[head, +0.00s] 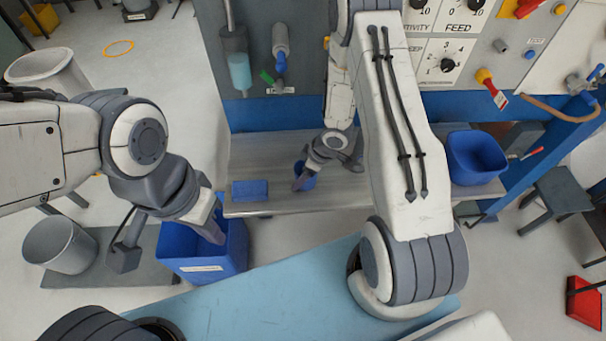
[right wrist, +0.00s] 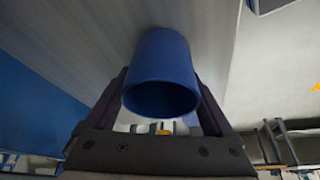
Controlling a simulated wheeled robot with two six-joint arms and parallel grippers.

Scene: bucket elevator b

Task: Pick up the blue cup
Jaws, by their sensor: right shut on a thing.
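The blue cup (head: 308,182) is at the grey shelf in the middle of the head view. My right gripper (head: 303,176) has its fingers around it. In the right wrist view the blue cup (right wrist: 162,78) sits between the two fingers of my right gripper (right wrist: 163,100), which is shut on it. Its open end faces the camera. I cannot tell whether the cup is clear of the shelf. My left gripper (head: 205,232) points down at the blue bin on the left, and its finger opening is not clear.
The grey shelf (head: 265,163) also bears a blue block (head: 250,190) and a larger blue container (head: 474,158) at its right. The blue bin (head: 232,258) stands below on the left, beside a grey bucket (head: 60,245). A control panel (head: 450,55) rises behind.

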